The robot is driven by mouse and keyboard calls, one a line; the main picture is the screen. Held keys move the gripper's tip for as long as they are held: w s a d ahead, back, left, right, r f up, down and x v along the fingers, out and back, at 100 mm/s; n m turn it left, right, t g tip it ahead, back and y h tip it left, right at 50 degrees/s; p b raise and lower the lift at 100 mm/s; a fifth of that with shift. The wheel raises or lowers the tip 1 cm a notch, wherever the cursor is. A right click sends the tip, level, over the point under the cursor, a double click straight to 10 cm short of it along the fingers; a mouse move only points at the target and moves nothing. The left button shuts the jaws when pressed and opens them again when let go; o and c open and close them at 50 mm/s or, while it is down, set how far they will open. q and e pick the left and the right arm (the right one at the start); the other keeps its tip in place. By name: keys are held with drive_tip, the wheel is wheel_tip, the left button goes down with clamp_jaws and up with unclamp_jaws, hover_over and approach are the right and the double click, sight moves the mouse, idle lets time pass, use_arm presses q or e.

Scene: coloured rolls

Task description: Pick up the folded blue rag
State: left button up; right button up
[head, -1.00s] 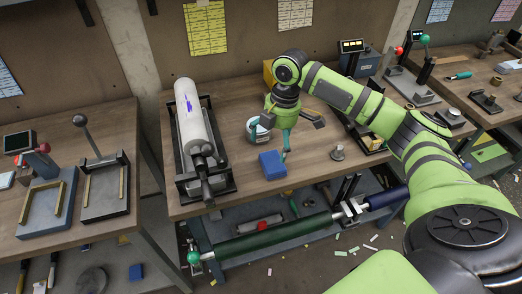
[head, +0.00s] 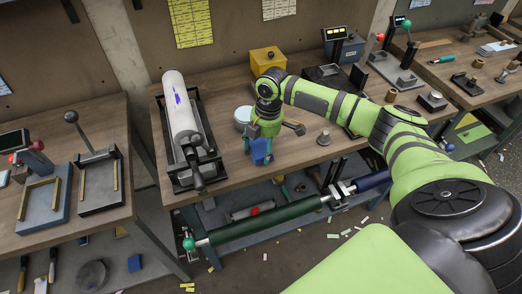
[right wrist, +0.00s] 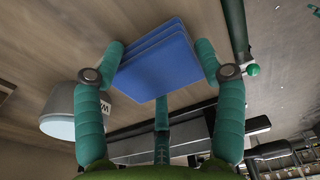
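The folded blue rag (head: 261,152) is near the front edge of the middle workbench, right of the big white roll. In the right wrist view the rag (right wrist: 160,62) shows as a flat stack of blue layers. My green right gripper (head: 264,140) points down at it. In the right wrist view the right gripper's (right wrist: 160,68) two side fingertips touch opposite edges of the rag, and a third finger is below it. The gripper is shut on the rag. I cannot tell whether the rag is clear of the bench top. My left gripper is not in view.
A white pot (head: 243,115) stands close behind and left of my right gripper. The white roll (head: 182,112) lies in a dark cradle to the left. A yellow box (head: 268,60) stands at the back. A green roll (head: 265,224) lies below the bench's front edge.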

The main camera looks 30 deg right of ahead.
sight(263, 149)
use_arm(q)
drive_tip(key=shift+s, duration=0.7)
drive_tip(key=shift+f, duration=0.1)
use_arm(e)
drive_tip(key=shift+r, duration=0.35)
drive_tip(key=r, duration=0.1)
drive_tip(key=r+b, duration=0.1)
drive_tip(key=d+r, duration=0.1)
drive_tip(key=shift+s+r, duration=0.3)
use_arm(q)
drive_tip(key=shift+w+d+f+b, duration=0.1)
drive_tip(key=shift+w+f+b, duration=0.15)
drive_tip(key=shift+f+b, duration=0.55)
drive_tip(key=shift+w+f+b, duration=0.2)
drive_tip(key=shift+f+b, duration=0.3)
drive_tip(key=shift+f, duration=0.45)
use_arm(e)
drive_tip(key=s+d+r, duration=0.6)
drive_tip(key=s+d, duration=0.1)
drive_tip(key=shift+s+d+r, duration=0.15)
drive_tip(key=shift+s+r, duration=0.2)
